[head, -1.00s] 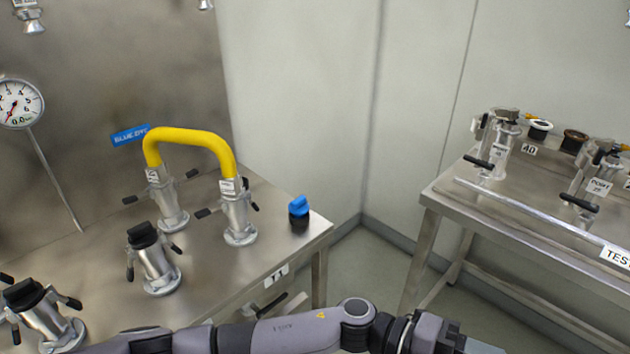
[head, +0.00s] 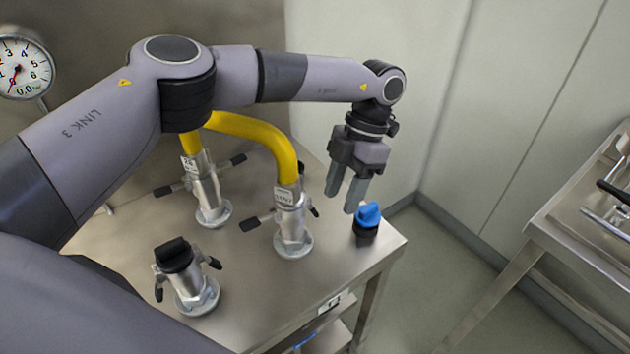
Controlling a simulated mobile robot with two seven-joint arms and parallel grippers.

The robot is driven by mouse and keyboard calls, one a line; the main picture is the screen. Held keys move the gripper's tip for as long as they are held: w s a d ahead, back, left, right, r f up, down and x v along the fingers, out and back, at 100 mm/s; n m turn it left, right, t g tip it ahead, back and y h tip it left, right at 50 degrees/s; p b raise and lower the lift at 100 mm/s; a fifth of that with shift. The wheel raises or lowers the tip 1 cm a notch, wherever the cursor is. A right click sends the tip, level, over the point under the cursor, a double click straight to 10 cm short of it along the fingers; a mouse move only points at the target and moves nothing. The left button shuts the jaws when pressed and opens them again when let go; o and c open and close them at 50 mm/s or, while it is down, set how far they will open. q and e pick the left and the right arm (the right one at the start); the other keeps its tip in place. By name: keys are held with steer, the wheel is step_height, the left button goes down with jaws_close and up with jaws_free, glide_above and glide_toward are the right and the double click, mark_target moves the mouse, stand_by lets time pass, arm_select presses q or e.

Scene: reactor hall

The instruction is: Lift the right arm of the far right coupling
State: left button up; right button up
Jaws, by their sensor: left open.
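The far right coupling (head: 292,222) is a silver fitting standing on the steel table, with the yellow hose (head: 268,132) on its top. Its right arm (head: 315,211) is a short black-tipped lever sloping down to the right. Its left arm (head: 251,225) sticks out to the left. My left gripper (head: 344,197) is open and empty, fingers pointing down. In the picture it is up and to the right of the right arm, apart from it, and just above the blue-topped black knob (head: 367,219). My right gripper is not in view.
Another coupling (head: 208,195) holds the hose's other end. A black-capped coupling (head: 186,275) stands in front. My left arm covers much of the upper left. The steel table (head: 262,292) ends just right of the knob. A second table (head: 575,220) stands at right.

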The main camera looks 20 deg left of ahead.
arm_select(q)
steer(key=w+a+r+y, duration=0.1)
steer(key=w+a+r, duration=0.1)
steer(key=a, duration=0.1)
steer(key=shift+n, duration=0.3)
steer(key=p+x, duration=0.1)
steer(key=x, duration=0.6)
steer(key=shift+a, duration=0.1)
jaws_close()
steer(key=shift+p, duration=0.3)
arm_select(e)
steer(key=shift+w+a+r, duration=0.25)
steer(key=shift+w+r, duration=0.15)
steer(key=shift+r, duration=0.35)
